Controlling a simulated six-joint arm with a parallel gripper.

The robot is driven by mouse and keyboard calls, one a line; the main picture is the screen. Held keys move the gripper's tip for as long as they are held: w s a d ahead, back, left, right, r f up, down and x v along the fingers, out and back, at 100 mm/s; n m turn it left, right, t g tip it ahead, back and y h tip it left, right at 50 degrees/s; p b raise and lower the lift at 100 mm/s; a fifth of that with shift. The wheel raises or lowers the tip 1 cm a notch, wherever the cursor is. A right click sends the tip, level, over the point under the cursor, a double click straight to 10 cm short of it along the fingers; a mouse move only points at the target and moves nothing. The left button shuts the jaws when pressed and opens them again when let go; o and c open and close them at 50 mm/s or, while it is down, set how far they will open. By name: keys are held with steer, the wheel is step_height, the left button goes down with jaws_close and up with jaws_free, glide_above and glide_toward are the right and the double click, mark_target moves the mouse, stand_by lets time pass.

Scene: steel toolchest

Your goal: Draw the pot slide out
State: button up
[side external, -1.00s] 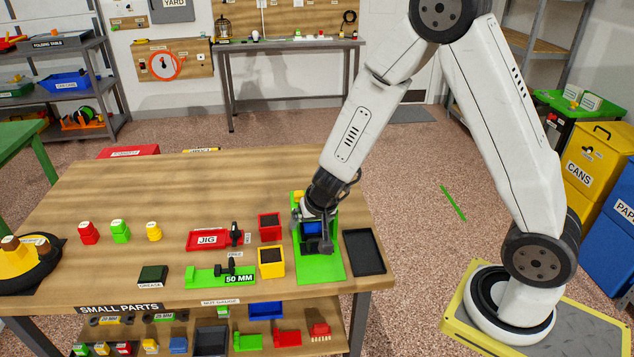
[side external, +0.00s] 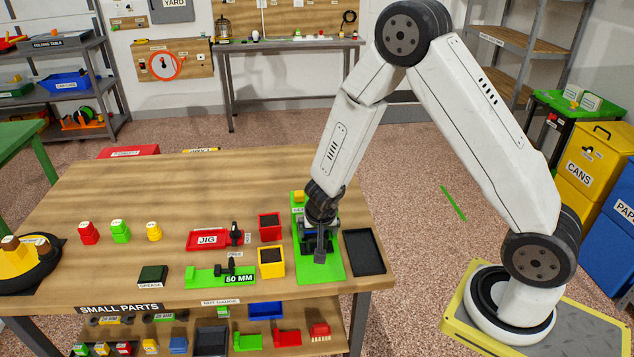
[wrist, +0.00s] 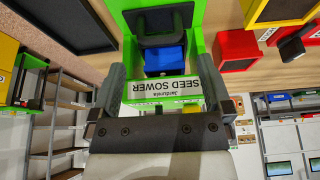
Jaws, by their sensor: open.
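The green seed sower (side external: 319,270) stands near the right end of the workbench. In the wrist view its green frame (wrist: 194,22) carries an upside-down "SEED SOWER" label. A blue block (wrist: 166,58) sits inside the frame, with a dark part (wrist: 160,22) beyond it. I cannot tell which of these is the pot slide. My gripper (side external: 320,250) points down over the sower and hides much of its middle. In the wrist view my gripper (wrist: 165,75) is open, one finger on each side of the label and blue block. Contact cannot be told.
A red bin (side external: 269,227) and a yellow bin (side external: 271,262) stand close left of the sower. A black tray (side external: 364,252) lies close on its right. The red jig (side external: 208,240) and green 50 mm gauge (side external: 213,277) lie further left. The bench's back left is clear.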

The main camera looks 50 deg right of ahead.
steer(key=shift+x, duration=3.4)
steer(key=shift+c, duration=0.2)
jaws_close()
